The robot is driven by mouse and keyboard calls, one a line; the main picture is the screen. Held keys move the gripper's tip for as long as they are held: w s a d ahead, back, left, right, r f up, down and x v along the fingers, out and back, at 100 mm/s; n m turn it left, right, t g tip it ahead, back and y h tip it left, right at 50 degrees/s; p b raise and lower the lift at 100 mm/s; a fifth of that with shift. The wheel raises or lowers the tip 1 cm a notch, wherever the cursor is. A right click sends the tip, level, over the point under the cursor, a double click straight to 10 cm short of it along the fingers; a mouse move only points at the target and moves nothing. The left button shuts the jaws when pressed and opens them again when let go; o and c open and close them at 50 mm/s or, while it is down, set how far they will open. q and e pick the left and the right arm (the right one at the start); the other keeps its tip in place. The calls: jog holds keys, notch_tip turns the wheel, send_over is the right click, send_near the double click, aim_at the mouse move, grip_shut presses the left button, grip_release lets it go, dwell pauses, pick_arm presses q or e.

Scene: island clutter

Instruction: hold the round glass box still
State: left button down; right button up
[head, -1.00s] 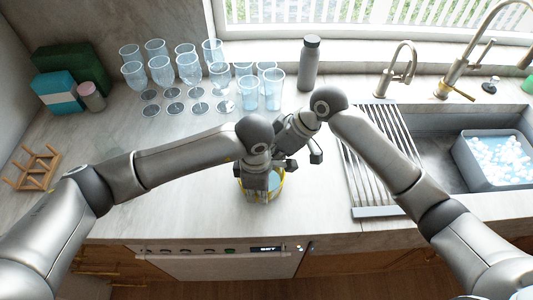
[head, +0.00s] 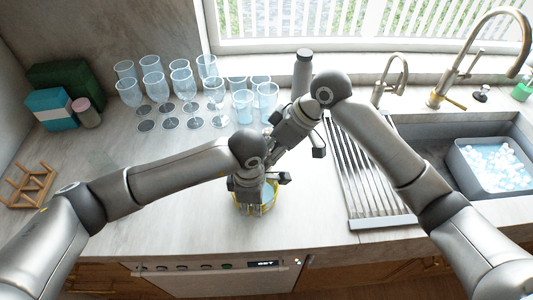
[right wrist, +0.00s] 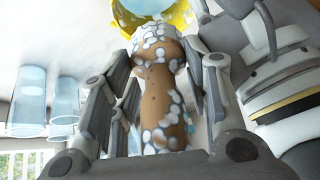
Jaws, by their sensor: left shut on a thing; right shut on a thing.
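The round glass box (head: 271,193), pale blue with a yellow rim, stands on the counter near its front edge. My left gripper (head: 252,206) reaches down over it and is shut on it; the arm hides much of the box. My right gripper (right wrist: 157,50) is shut on a brown rounded thing (right wrist: 158,88) dotted with white foam-like spots. The box's yellow rim and blue inside (right wrist: 150,10) show just past that thing in the right wrist view. In the head view my right gripper is close above the box, mostly hidden by the arms.
Several clear glasses (head: 182,82) and a dark bottle (head: 303,72) stand behind. A ribbed drying rack (head: 362,180) and a sink with a grey basin (head: 490,165) of foam lie right. A wooden rack (head: 28,185) is left. The counter front-left is clear.

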jog(key=shift+s+a+r, duration=0.15)
jog(key=shift+s+a, duration=0.25)
jog(key=shift+a, duration=0.15)
jog(key=shift+s+a+r, duration=0.15)
jog(key=shift+s+a, duration=0.2)
jog(key=shift+a, duration=0.2)
jog(key=shift+w+d, duration=0.3)
jog(key=shift+w, duration=0.1)
jog(key=shift+w+f, duration=0.3)
jog(key=shift+w, duration=0.05)
jog(key=shift+g+h, duration=0.8)
jog(key=x, duration=0.5)
jog(key=shift+w+d+f, duration=0.2)
jog(key=shift+w, duration=0.1)
jog(key=shift+s+a+f+h, duration=0.15)
jog(key=shift+f+h, duration=0.15)
jog(key=shift+f, duration=0.25)
